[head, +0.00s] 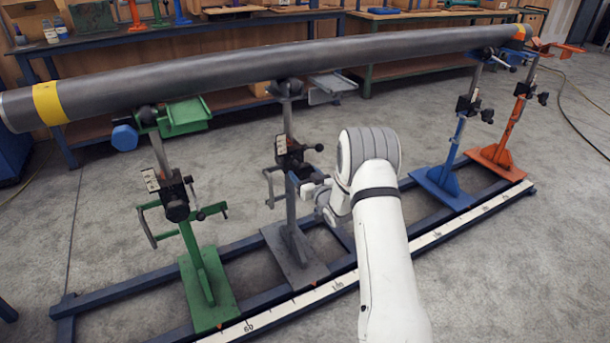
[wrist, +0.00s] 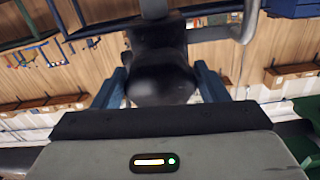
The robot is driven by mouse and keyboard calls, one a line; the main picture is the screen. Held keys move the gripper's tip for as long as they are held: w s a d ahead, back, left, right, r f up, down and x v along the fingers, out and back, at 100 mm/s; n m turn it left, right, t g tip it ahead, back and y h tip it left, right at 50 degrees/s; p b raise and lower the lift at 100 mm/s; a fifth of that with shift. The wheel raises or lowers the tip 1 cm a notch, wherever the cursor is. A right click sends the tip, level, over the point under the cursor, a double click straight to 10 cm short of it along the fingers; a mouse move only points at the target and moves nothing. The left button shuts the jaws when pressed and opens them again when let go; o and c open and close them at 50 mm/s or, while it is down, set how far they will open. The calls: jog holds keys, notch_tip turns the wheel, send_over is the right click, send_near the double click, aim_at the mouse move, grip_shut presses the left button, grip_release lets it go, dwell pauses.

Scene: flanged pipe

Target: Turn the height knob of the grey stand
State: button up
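The grey stand (head: 290,213) stands upright on the rail, second from the left, under the long pipe. It has a black clamp block (head: 290,158), a small black knob at its right and a bent grey handle at its left. My gripper (head: 297,184) is at the stand's column, just below the clamp block. In the wrist view, my gripper's two blue fingers (wrist: 161,82) stand on either side of a dark rounded knob (wrist: 161,78), with no clear gap on either side. In the head view, this knob is hidden by my gripper and wrist.
The dark pipe (head: 260,66) with yellow bands rests across the stands. A green stand (head: 205,265) is left; blue (head: 440,180) and orange (head: 500,155) stands are right. The rail with a white scale (head: 440,233) runs along the floor. Workbenches line the back. Open floor lies in front.

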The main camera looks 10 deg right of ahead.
jog(key=c, duration=0.6)
jog(key=shift+m, duration=0.4)
jog(key=m+b, duration=0.1)
jog(key=m, duration=0.2)
jog(key=shift+m, duration=0.3)
jog(key=shift+a+m, duration=0.1)
jog(key=shift+m, duration=2.1)
jog(key=shift+r, duration=0.1)
jog(key=o, duration=1)
jog(key=shift+s, duration=0.15)
